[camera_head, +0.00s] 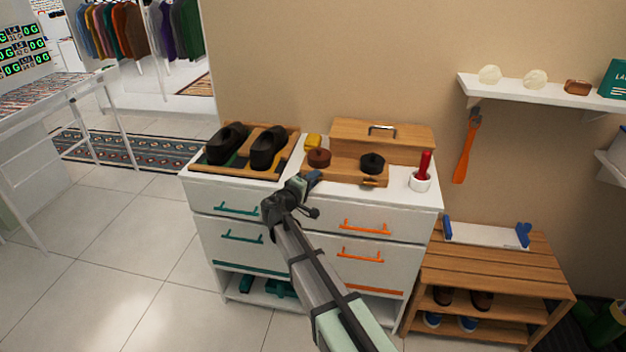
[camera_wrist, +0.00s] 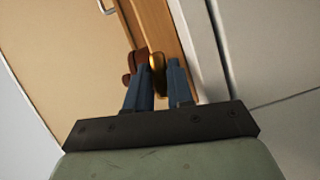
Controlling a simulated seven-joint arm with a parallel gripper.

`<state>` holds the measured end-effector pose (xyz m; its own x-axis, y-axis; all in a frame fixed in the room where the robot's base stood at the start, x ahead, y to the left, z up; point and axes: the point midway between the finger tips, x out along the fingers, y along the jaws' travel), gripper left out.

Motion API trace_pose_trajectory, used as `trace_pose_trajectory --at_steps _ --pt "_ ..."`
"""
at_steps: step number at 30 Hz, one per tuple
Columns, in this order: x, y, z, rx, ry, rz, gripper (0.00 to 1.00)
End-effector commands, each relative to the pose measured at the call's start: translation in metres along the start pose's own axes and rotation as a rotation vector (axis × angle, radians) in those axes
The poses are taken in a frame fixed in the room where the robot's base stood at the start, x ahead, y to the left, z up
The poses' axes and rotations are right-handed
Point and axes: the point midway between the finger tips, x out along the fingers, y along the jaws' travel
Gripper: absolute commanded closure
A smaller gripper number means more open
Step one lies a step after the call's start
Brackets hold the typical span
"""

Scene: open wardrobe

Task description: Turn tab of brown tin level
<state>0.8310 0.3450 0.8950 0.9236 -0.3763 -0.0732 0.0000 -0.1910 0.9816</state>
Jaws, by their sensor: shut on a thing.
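The brown tin (camera_head: 319,158) is a round, dark reddish-brown tin near the wooden box on the white cabinet top. My gripper (camera_head: 313,177) is just in front of it in the head view. In the wrist view, my gripper (camera_wrist: 157,68) has its two blue fingers around a gold tab (camera_wrist: 156,61) and is shut on it. The brown tin (camera_wrist: 130,78) shows to the left of the tab, partly hidden by the left finger. The tab's exact angle cannot be told, because the fingers cover part of it.
A black tin (camera_head: 372,163) sits to the right, with a white cup (camera_head: 420,182) holding a red-handled item beyond it. A wooden box (camera_head: 400,133) with a handle stands behind. Black shoes (camera_head: 267,148) lie on a tray to the left. The cabinet's front edge is close below my gripper.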

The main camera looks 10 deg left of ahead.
Motion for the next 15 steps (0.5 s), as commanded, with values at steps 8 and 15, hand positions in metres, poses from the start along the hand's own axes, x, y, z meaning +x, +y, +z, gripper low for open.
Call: trace_pose_trajectory --at_steps 8,15 --pt "-0.0006 -0.0014 -0.0001 -0.136 0.001 0.056 1.0" --pt "-0.0007 -0.0015 -0.0001 -0.186 0.002 0.077 1.0"
